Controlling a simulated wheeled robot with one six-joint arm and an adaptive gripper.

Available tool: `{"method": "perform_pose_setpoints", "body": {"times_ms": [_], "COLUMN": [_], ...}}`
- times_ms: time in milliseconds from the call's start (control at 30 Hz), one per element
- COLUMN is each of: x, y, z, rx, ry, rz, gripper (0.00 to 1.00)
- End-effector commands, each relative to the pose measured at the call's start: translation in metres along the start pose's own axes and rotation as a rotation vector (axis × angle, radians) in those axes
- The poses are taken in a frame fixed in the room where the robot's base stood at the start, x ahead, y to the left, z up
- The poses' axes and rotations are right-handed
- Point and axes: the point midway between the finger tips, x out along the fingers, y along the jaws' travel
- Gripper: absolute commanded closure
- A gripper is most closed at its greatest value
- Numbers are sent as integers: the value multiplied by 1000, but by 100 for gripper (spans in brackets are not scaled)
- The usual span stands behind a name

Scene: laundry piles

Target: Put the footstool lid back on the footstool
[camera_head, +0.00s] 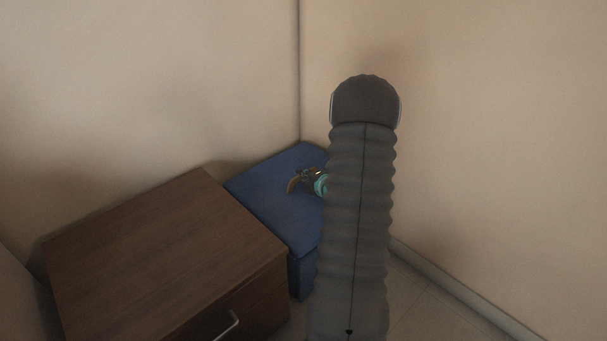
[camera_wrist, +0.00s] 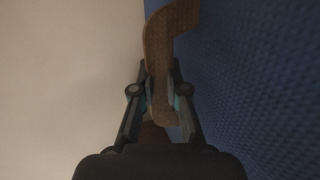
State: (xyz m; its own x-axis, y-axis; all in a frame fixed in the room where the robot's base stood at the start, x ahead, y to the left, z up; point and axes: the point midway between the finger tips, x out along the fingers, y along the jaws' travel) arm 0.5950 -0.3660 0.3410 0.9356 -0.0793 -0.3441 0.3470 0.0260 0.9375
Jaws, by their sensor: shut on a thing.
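The footstool (camera_head: 303,277) is a blue box in the room's corner, partly hidden by my arm. The footstool lid (camera_head: 270,205) is a flat blue square that shows as its top face. In the wrist view the lid (camera_wrist: 265,85) is a woven blue surface filling the right side. A brown curved handle (camera_wrist: 158,45) lies along it. My gripper (camera_head: 303,182) is at the lid's top, and in the wrist view its fingers (camera_wrist: 160,95) are shut on the brown handle. Whether the lid sits flush all round cannot be told, as my arm hides the right side.
A dark brown wooden cabinet (camera_head: 160,255) with a metal drawer handle (camera_head: 228,325) stands left of and in front of the footstool. Beige walls meet behind it. Bare tiled floor (camera_head: 420,305) shows at the lower right, along a skirting board (camera_head: 460,290).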

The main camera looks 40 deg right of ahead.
Motion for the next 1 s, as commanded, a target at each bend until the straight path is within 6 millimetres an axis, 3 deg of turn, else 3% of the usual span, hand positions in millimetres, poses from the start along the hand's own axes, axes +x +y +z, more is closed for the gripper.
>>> {"method": "perform_pose_setpoints", "body": {"times_ms": [1000], "x": [3], "y": [-5], "z": [0], "rx": [-2], "ry": [-1], "rz": [5], "gripper": [100]}}
